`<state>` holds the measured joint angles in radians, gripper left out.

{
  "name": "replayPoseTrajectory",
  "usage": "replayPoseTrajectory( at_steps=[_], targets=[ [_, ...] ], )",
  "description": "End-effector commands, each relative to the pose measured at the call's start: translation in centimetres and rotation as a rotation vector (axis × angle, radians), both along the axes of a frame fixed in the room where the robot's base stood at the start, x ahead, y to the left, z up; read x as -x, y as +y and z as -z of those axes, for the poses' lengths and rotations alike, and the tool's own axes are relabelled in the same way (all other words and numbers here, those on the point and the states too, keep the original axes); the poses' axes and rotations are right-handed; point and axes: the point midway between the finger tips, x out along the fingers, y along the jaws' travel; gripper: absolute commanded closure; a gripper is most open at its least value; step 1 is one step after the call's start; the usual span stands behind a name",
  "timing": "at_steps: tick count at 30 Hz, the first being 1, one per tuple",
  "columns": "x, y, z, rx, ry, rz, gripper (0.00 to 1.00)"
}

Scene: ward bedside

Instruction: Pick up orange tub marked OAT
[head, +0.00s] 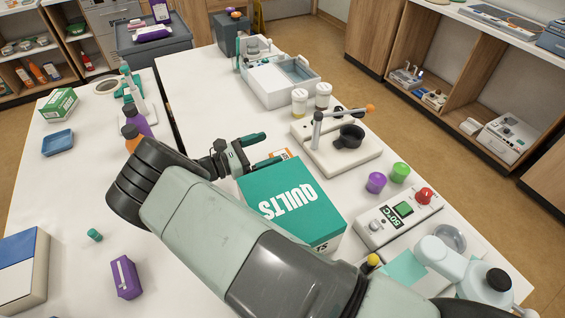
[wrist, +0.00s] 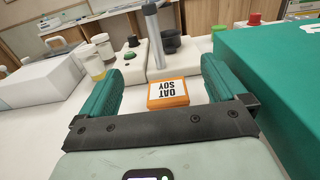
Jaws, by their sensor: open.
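The orange tub (wrist: 168,94) has a white label with OAT and SOY on it, upside down in the wrist view. It stands on the white table. In the head view the orange tub (head: 283,154) shows only in part, beside the green QUILTS box. My gripper (head: 266,149) is open and empty, low over the table at the left of that box. In the wrist view the tub appears in the gap between my gripper's fingers (wrist: 160,70), a little nearer the right finger. I cannot tell whether either finger touches it.
The green QUILTS box (head: 292,198) stands close on the right of my gripper. Behind are a beige stand with a black cup (head: 350,138), two lidded jars (head: 300,101) and a white bath (head: 262,84). Purple (head: 376,182) and green (head: 400,172) pots stand farther right.

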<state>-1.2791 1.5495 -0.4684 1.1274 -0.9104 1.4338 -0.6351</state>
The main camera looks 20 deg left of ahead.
Motion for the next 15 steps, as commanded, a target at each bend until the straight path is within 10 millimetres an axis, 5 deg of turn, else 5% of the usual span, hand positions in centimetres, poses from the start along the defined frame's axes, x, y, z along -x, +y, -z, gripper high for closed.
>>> replayPoseTrajectory(
  at_steps=[9,15],
  targets=[
    [0.0,-0.1,6.2,0.001,0.001,0.0,0.02],
    [-0.9,-1.1,6.2,0.002,0.001,0.002,0.02]
  ],
)
